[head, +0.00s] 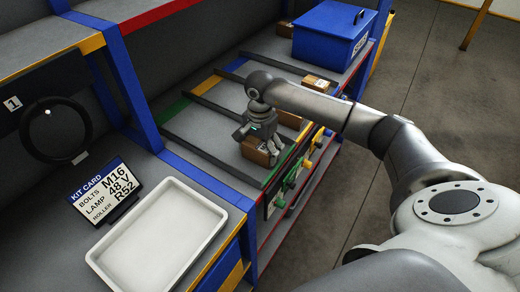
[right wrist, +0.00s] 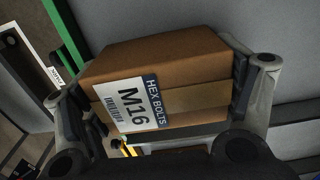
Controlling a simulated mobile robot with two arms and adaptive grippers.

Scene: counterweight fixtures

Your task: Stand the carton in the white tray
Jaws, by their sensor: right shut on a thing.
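The carton (right wrist: 160,75) is a brown cardboard box with a tan tape band and a label reading "HEX BOLTS M16" in the right wrist view. My right gripper (right wrist: 160,105) has one finger on each side of it and is shut on it. In the head view the carton (head: 256,152) shows below my right gripper (head: 260,138), at the front of a lane on the grey shelf; I cannot tell whether it touches the shelf. The white tray (head: 160,236) lies empty on the bench at the lower left. My left gripper is not in view.
A kit card (head: 104,195) reading M16, 48 V, R52 stands behind the tray. Dark dividers (head: 212,157) separate the shelf lanes. Other cartons (head: 319,83) sit farther along, near a blue lidded box (head: 333,33). A blue post (head: 125,75) rises behind the bench.

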